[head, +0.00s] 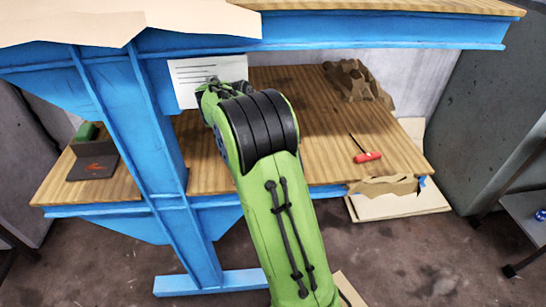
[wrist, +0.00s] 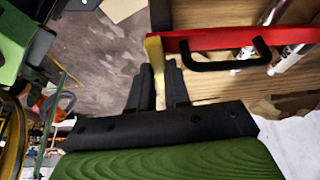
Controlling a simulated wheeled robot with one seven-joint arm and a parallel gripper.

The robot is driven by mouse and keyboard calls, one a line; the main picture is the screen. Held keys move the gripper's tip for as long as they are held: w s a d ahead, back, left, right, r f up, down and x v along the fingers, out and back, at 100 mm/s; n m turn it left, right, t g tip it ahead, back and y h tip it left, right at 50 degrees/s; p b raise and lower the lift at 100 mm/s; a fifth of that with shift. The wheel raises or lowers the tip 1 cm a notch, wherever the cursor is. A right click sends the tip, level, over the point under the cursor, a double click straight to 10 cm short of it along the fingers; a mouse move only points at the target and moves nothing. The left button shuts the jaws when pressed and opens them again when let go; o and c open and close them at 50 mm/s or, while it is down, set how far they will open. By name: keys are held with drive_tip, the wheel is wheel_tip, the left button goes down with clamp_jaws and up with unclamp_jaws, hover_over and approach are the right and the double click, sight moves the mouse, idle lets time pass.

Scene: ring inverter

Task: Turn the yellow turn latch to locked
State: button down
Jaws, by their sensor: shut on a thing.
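The yellow turn latch (wrist: 154,48) shows in the wrist view as a short yellow bar standing at the left part of a red bar (wrist: 215,39). My gripper (wrist: 159,72) has its two black fingers on either side of the latch's lower end and is shut on it. A black handle (wrist: 230,66) is on the red bar, right of the latch. In the head view my green arm reaches over the wooden shelf and hides the latch and my fingers. Whether the latch stands at locked cannot be told.
On the wooden shelf (head: 318,125) lie a red-handled tool (head: 368,157) and crumpled brown paper (head: 357,80). A white printed sheet (head: 195,75) stands behind my arm. A blue upright (head: 150,130) is close on the left, with a dark box (head: 93,162) beyond it.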

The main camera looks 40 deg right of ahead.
drive_tip(key=c, duration=1.1)
unclamp_jaws()
